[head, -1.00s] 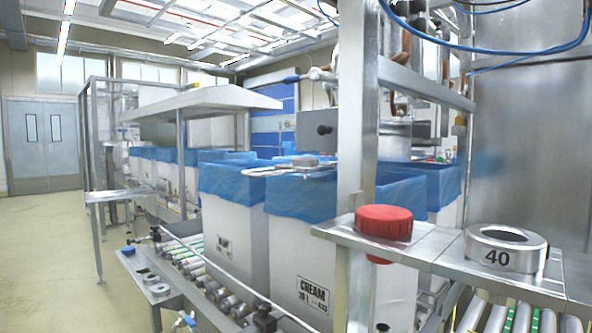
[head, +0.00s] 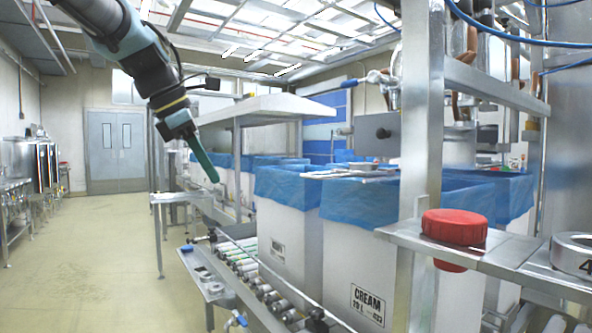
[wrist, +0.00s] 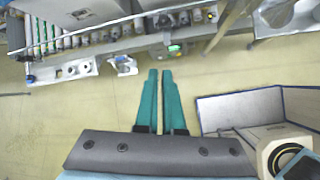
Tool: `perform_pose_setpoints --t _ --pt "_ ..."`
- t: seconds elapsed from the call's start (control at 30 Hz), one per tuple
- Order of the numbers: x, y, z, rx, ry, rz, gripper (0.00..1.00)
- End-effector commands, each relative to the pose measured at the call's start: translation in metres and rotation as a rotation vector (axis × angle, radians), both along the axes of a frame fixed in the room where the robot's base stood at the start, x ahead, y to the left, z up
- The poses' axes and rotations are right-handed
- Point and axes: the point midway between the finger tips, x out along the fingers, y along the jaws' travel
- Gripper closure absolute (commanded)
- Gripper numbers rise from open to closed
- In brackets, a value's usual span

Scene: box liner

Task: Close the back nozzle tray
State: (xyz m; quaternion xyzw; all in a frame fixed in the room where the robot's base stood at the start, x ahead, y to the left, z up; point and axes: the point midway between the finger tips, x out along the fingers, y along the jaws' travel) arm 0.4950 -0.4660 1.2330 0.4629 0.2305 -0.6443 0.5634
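A flat metal tray (head: 345,174) with a small round part on it sticks out over the blue-lined boxes in the head view. It is the only likely nozzle tray I can make out. Its hinge and far side are unclear. My gripper (head: 213,178) hangs in the air to the left of the tray, well apart from it, fingers pointing down. In the wrist view its two teal fingers (wrist: 160,72) lie side by side with only a thin slit between them and hold nothing. The tray is not recognisable in the wrist view.
White boxes with blue liners (head: 350,262) stand along the roller conveyor (head: 250,277). A steel post (head: 421,120) rises before the filler. A red cap (head: 454,227) and a metal ring (head: 575,254) lie on a shelf at right. The floor (head: 90,255) at left is open.

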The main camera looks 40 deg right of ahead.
Motion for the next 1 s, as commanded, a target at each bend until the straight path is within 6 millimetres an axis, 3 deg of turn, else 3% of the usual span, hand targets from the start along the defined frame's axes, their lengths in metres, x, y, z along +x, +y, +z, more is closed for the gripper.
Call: perform_pose_setpoints --t 0.03,0.13,0.23,0.33,0.57,0.9,1.0 --pt "-0.015 -0.018 0.024 -0.04 0.049 0.029 1.0" --pt "-0.039 -0.037 0.058 -0.092 0.153 0.094 1.0" --pt "-0.056 -0.048 0.08 -0.118 0.219 0.131 1.0" --pt "-0.062 -0.052 0.088 -0.126 0.25 0.149 1.0" --pt "-0.065 -0.067 0.068 -0.125 0.257 0.153 1.0" --pt "-0.069 -0.111 0.013 -0.124 0.256 0.153 1.0" --pt "-0.07 -0.125 0.008 -0.124 0.254 0.152 1.0"
